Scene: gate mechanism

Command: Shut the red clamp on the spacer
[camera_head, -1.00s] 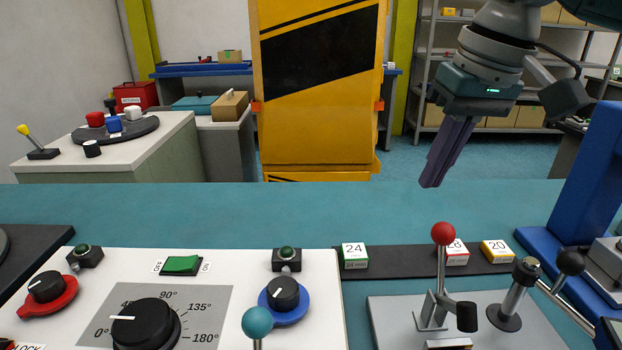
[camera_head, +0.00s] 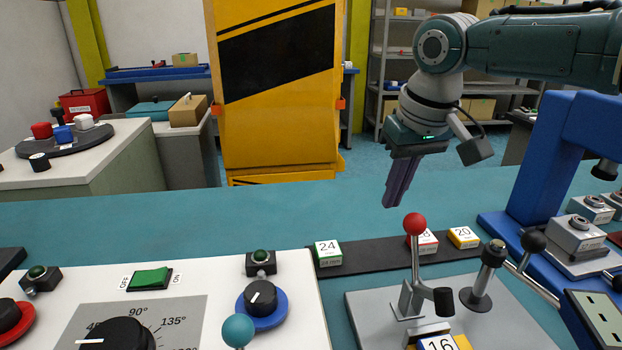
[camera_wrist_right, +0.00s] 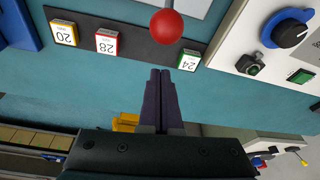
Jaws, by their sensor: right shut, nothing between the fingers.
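The red clamp's lever with its red ball knob (camera_head: 414,224) stands upright on a grey plate (camera_head: 365,312) at the lower right of the head view. A black rubber tip (camera_head: 443,301) sticks out beside the lever, above the spacer marked 16 (camera_head: 438,344), which is cut by the lower picture edge. I cannot tell whether the tip touches it. My right gripper (camera_head: 391,205) is shut and empty, pointing down, just behind and left of the red knob. The right wrist view shows the closed fingers (camera_wrist_right: 160,73) close to the red knob (camera_wrist_right: 166,27). My left gripper is not in view.
Blocks marked 24 (camera_head: 328,253), 28 (camera_head: 428,242) and 20 (camera_head: 463,237) sit on a black strip behind the clamp. A black-knobbed lever (camera_head: 534,241) and a blue press frame (camera_head: 545,160) stand right. A teal-knobbed lever (camera_head: 238,330) stands left on the white panel.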

